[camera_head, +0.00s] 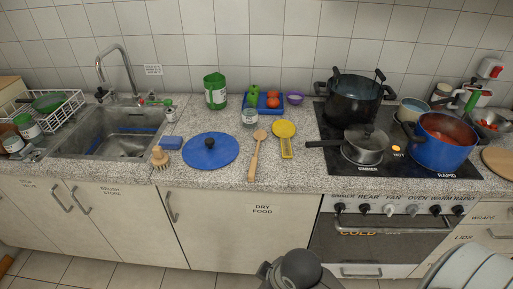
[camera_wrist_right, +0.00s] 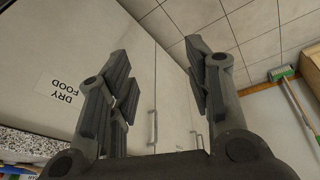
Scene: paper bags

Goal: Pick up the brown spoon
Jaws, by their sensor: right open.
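The brown wooden spoon (camera_head: 256,152) lies on the speckled counter, its bowl toward the wall and its handle toward the front edge. It lies between a blue round lid (camera_head: 210,150) and a yellow slotted spatula (camera_head: 285,137). My right gripper (camera_wrist_right: 160,85) is open and empty in the right wrist view, in front of the cabinet doors and away from the spoon. In the head view, a dark part of my own body shows at the bottom centre; no gripper can be made out there. My left gripper is not in view.
A glass jar (camera_head: 250,117) stands just behind the spoon, near a blue tray (camera_head: 262,110) with vegetables. A scrubbing brush (camera_head: 160,157) is left of the lid. The stove (camera_head: 400,150) with several pots is on the right, the sink (camera_head: 118,135) on the left.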

